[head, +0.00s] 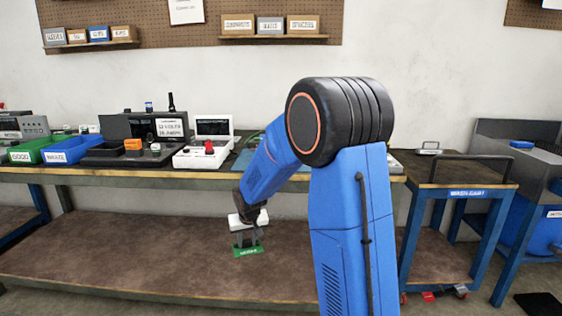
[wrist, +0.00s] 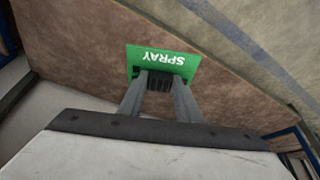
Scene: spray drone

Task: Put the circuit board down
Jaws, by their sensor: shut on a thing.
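The circuit board (head: 248,251) is a small green plate with a white label. In the wrist view the board (wrist: 185,62) reads "SPRAY", upside down in the picture, and has a dark ribbed block at its near edge. My gripper (head: 246,238) points down in front of the workbench, with its two grey fingers shut on the board. In the wrist view my gripper (wrist: 158,82) has its fingertips at the dark block. The brown lower shelf (head: 130,255) lies behind and below the board. I cannot tell how high the board is above it.
The bench top above holds a green bin (head: 35,150), a blue bin (head: 70,150), a dark power supply (head: 160,128) and a white tester (head: 207,145). The lower shelf is largely bare. A blue-framed cart (head: 460,190) stands at the right.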

